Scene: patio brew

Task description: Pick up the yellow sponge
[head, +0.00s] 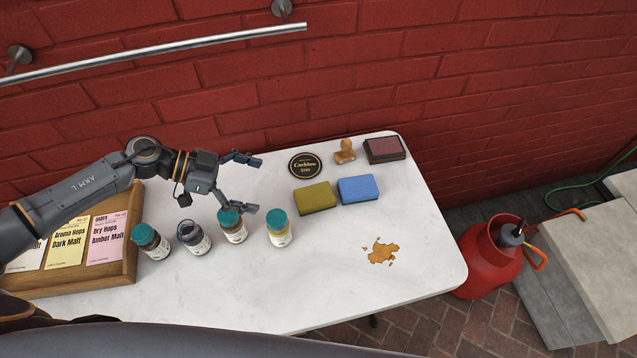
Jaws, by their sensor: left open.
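The yellow sponge (315,197) lies flat on the white table, left of a blue sponge (358,189). It looks olive-yellow with a darker edge along its lower side. My left gripper (256,186) is open and empty. Its fingers point right, toward the yellow sponge, with a gap between them and it. The gripper is above the table, behind the jars. My right gripper is not in view.
Several small jars (281,229) stand in front of the left gripper. A round black coaster (305,165), a wooden stamp (345,151) and an ink pad (385,149) lie behind the sponges. A wooden card board (130,262) is at left.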

